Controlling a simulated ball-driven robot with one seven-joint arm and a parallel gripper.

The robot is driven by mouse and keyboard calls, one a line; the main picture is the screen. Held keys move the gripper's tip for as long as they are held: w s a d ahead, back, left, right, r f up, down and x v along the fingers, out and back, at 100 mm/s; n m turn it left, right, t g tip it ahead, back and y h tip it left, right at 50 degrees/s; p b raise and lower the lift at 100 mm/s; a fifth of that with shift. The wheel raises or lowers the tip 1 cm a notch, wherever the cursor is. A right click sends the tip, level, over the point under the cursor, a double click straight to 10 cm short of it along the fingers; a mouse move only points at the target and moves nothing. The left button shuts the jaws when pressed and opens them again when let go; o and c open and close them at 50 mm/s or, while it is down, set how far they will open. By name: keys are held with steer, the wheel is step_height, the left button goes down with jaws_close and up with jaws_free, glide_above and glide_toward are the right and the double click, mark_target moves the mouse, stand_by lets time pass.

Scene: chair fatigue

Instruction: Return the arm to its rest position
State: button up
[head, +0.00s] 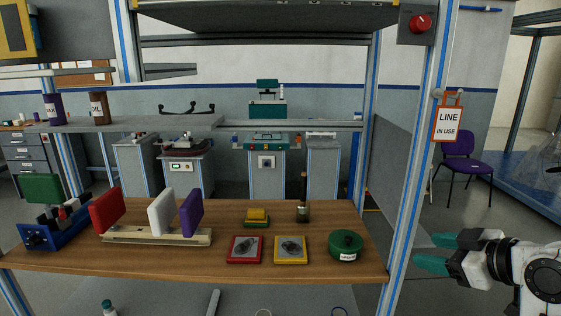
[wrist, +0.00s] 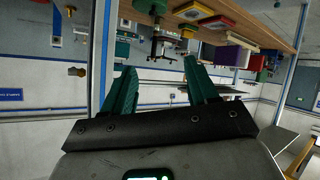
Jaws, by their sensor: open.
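My gripper (head: 432,252) is at the lower right of the head view, to the right of the workbench and its right-hand post. Its two teal fingers point left and stand apart with nothing between them. In the wrist view my gripper (wrist: 160,78) also shows spread, empty fingers, with the bench, seen rotated, beyond their tips. My white arm enters from the right edge of the head view, and most of it is out of frame.
The wooden workbench (head: 80,258) carries a blue vise (head: 40,236), red, white and purple blocks (head: 160,212) in a rack, a red tray (head: 245,259), a yellow tray (head: 291,262) and a green round container (head: 346,241). A post (head: 411,190) stands beside my gripper. A purple chair (head: 461,150) is behind.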

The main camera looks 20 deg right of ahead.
steer(key=s+a+f+m+g, duration=0.1)
steer(key=s+a+f+g, duration=0.15)
steer(key=f, duration=0.45)
steer(key=s+a+f+m+g, duration=0.1)
steer(key=s+a+f+m, duration=0.2)
steer(key=f, duration=0.4)
steer(key=s+a+f+g, duration=0.2)
steer(key=s+a+f, duration=0.1)
steer(key=a+f, duration=0.3)
steer(key=s+a+f+m+g+h, duration=0.1)
steer(key=s+f+g, duration=0.1)
steer(key=s+f, duration=0.4)
steer(key=s+a+f+m+g+h, duration=0.1)
steer(key=s+f+g, duration=0.2)
steer(key=s+f, duration=0.4)
steer(key=s, duration=0.6)
steer(key=shift+s, duration=0.15)
steer(key=shift+g, duration=0.25)
